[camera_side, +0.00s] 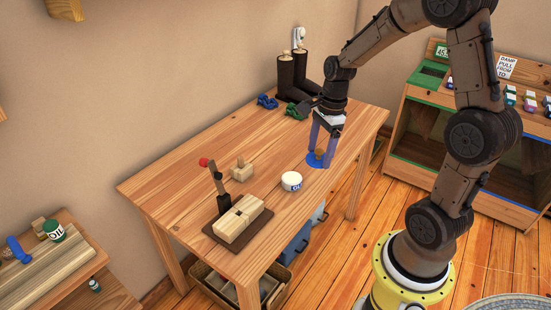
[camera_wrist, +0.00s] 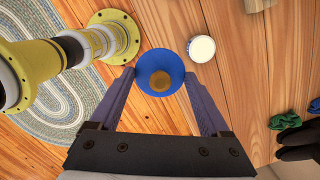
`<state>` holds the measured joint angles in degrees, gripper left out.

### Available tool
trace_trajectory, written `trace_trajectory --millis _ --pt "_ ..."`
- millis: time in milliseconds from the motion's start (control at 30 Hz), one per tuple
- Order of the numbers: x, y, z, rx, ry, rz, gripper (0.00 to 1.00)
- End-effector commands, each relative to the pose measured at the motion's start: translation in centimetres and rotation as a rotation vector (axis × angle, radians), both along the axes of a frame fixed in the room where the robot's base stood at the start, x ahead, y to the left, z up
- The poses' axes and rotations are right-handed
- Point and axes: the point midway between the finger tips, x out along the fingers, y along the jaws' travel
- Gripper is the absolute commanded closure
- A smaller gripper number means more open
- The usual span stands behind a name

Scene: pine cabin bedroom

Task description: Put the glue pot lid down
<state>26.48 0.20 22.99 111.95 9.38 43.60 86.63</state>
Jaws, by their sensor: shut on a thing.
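The glue pot lid appears as a round blue piece with a brown knob-like middle (camera_side: 314,160). It also shows in the wrist view (camera_wrist: 148,64). My gripper (camera_side: 325,150) points down over the right part of the wooden table (camera_side: 160,188). Its two purple fingers, also in the wrist view (camera_wrist: 160,75), are shut on opposite sides of the blue rim. The lid is at or just above the tabletop; I cannot tell whether it touches.
A white lettered pot (camera_side: 291,181) stands close by, left of the lid. Wooden blocks (camera_side: 238,222) on a dark board lie farther left. Dark boots (camera_side: 303,72), a green item (camera_side: 296,110) and a blue item (camera_side: 267,101) are at the back. Bare table lies between.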

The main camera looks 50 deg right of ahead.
Motion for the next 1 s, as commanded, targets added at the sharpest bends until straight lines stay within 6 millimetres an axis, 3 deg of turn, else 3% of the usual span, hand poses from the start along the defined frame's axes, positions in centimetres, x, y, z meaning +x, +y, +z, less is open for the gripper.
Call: trace_trajectory --millis 100,300,433,733,1000 --pt "4.0 -1.8 0.1 -0.001 -0.014 -0.205 0.72" --pt "9.4 -3.9 -1.1 0.011 -0.022 -0.432 0.72" --pt "11.4 -4.5 -2.3 0.015 -0.018 -0.471 0.72" --pt "13.1 -4.8 -4.7 0.020 0.013 -0.459 0.72" --pt "17.8 -6.7 -7.1 0.021 0.012 -0.458 0.72"
